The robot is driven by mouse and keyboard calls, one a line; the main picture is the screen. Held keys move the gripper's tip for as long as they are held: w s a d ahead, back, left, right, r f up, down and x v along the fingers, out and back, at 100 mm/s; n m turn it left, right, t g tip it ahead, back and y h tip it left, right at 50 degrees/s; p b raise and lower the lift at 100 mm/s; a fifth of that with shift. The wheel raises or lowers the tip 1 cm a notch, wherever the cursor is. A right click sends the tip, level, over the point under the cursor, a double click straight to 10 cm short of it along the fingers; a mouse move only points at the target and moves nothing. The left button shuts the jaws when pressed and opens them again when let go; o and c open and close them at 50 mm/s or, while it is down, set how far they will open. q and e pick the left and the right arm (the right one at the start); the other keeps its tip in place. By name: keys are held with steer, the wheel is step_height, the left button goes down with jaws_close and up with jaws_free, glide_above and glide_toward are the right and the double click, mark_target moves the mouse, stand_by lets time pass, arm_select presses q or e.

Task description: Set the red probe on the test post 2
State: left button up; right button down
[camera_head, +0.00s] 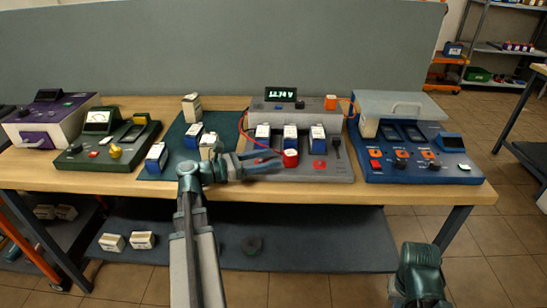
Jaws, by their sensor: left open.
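The red probe (290,158), with a pale top, stands at the front of the grey tester (342,172), before the middle battery. A red cable runs from the tester's left side toward it. Red round posts show before the left battery (262,160) and the right battery (320,164). The middle post is hidden, so I cannot tell whether the probe is seated on it; no post number is legible. My left gripper (278,164) is open, pointing right, its tips close to the probe's left side; contact is unclear. My right arm shows at lower right, its fingers out of view.
Blue-and-white batteries (290,134) stand in the tester; its display reads about 12.74 V. An orange piece (331,102) sits at its back right. A blue device (415,172) stands right, a green meter (108,140) and purple device (45,120) left. Loose batteries stand on a dark mat (175,142).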

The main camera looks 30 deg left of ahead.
arm_select(q)
steer(key=shift+v, duration=1.75)
steer(key=shift+s, duration=0.1)
arm_select(e)
steer(key=shift+s, duration=0.1)
